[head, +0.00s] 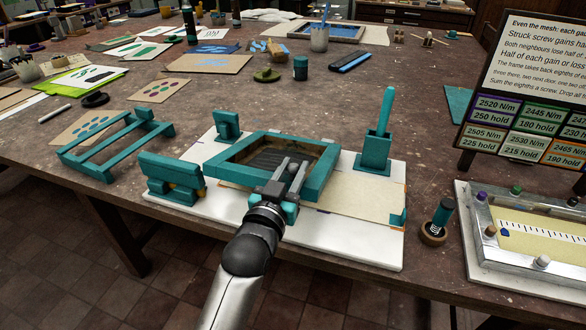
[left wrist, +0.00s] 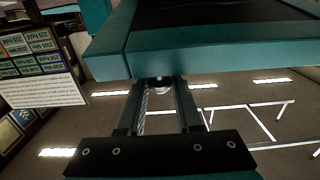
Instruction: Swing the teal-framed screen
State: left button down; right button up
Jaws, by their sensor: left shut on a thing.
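The teal-framed screen (head: 325,172) has a dark mesh and sits over a white base board (head: 352,246). Its teal front bar also shows across the top of the left wrist view (left wrist: 220,52). My left gripper (head: 291,166) comes from the front and is shut on the screen's front bar. In the left wrist view my left gripper's two fingers (left wrist: 160,84) reach up to that bar, which hides their tips. A teal hinge clamp block (head: 172,182) stands at the board's left. A cream sheet (head: 355,206) lies partly under the screen. My right gripper is not in view.
A teal holder (head: 375,152) with an upright handle stands on the board behind right of the screen. A teal rack (head: 112,148) lies to the left. A small dark-and-teal tool (head: 440,218) and a framed scale (head: 545,240) are at the right. The board overhangs near the table's front edge.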

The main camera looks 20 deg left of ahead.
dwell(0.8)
pick_arm(q)
jog(key=shift+w+r+p, duration=0.15)
jog(key=shift+r+p, duration=0.4)
jog(key=shift+p, duration=0.35)
jog(key=w+r+g+p, duration=0.3)
jog(key=w+r+p, duration=0.8)
jog(key=p, duration=0.7)
jog(key=shift+d+r+g+p, duration=0.2)
jog(key=shift+r+g+p, duration=0.2)
jog(key=shift+r, duration=0.2)
jog(key=c, duration=1)
grip_release()
jog(key=o, duration=0.4)
jog(key=shift+s+f, duration=0.1)
jog(key=shift+f, duration=0.15)
